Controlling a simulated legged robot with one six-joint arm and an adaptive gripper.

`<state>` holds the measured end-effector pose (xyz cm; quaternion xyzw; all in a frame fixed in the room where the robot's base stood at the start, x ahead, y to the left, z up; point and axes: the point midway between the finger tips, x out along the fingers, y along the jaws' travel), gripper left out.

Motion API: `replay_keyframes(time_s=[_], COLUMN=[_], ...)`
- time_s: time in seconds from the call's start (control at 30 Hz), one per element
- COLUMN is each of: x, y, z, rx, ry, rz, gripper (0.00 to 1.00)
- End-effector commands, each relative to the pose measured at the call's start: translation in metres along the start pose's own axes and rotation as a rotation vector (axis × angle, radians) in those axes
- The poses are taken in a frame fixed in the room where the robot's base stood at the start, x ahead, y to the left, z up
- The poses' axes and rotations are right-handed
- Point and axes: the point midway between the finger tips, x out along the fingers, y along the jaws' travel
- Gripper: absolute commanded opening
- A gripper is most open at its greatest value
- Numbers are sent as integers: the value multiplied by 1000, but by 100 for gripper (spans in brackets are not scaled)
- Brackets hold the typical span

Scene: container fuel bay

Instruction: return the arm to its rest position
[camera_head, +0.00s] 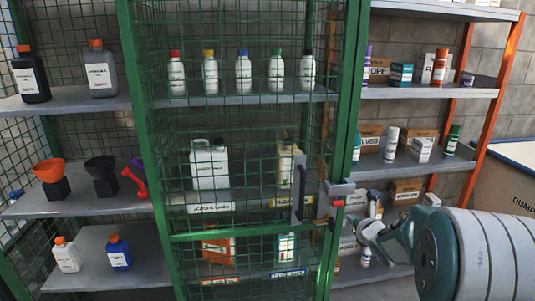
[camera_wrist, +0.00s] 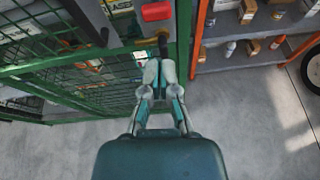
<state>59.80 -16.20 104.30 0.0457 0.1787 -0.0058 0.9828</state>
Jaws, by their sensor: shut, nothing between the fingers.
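My gripper (camera_head: 366,222) is at the lower right in the head view, in front of the right-hand shelves and just right of the cage door's latch side. In the wrist view my gripper (camera_wrist: 159,72) points toward the green cage frame, with its fingers together and nothing held. The green mesh cage door (camera_head: 236,130) stands in the middle of the head view and looks closed. Its dark handle (camera_head: 298,203) and a latch with a red part (camera_head: 338,203) are close to my gripper. The red part also shows in the wrist view (camera_wrist: 157,11).
Shelves with bottles and boxes (camera_head: 430,92) stand right of the cage, with orange posts. Left shelves hold jugs and funnels (camera_head: 48,171). A bin marked "DUMP" (camera_head: 505,180) is at far right. In the wrist view, grey floor (camera_wrist: 235,115) is clear below and right.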

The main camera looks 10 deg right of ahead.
Motion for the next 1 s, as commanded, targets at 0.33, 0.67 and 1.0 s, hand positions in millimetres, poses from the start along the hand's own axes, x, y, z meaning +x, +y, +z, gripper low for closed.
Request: replay_keyframes(time_s=[0.33, 0.67, 1.0], x=[-84, -182, -288], y=[36, 78, 129], z=[30, 13, -40], rx=[805, 1649, 2470], ry=[43, 30, -5], rz=[-226, -459, -786], gripper=[0, 0, 0])
